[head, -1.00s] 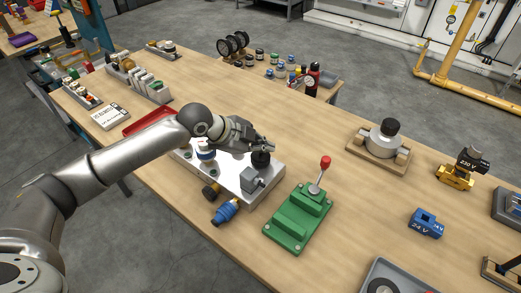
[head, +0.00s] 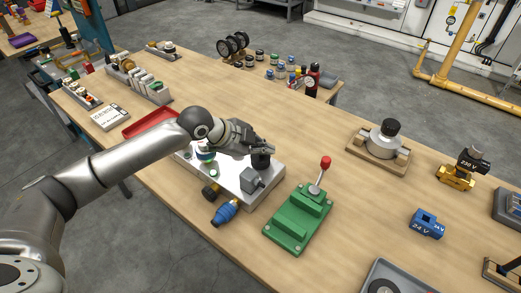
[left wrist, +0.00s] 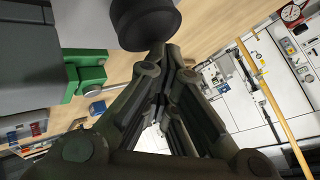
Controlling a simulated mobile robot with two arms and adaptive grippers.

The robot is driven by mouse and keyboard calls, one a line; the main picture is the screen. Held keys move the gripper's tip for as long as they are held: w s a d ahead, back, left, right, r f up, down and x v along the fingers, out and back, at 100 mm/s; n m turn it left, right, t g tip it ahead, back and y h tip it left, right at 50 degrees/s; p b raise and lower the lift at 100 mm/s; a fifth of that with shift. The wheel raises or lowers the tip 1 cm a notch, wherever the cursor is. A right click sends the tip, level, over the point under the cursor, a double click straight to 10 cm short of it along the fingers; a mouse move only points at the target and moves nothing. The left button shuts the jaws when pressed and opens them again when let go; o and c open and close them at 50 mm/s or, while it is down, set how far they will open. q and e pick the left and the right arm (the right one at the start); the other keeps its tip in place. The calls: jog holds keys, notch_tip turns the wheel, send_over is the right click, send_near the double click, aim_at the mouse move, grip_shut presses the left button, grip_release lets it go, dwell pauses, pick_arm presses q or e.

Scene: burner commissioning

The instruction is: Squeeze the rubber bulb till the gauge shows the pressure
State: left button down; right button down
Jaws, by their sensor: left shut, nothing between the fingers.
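The black rubber bulb (head: 261,162) stands on the white test plate (head: 232,183), beside a grey block (head: 251,180). In the left wrist view the dark, rounded bulb (left wrist: 146,20) fills the top centre. My left gripper (head: 268,149) is shut and empty, its tips at the top of the bulb. In the left wrist view the closed fingertips (left wrist: 160,52) lie right by the bulb's edge; whether they touch it I cannot tell. A small round fitting (head: 206,155) with a blue band and some green stands left on the plate, partly behind my gripper. No gauge reading is legible.
A green lever stand (head: 297,218) with a red knob is right of the plate. A blue connector (head: 226,211) lies in front.

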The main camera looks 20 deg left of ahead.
aim_at(262, 157)
pick_arm(q)
jog(key=shift+r+p, duration=1.35)
jog(key=shift+r, duration=0.15)
notch_tip(262, 157, up, 5)
jog(key=p, duration=0.4)
jog(key=shift+p, duration=0.4)
jog(key=shift+f, duration=0.1)
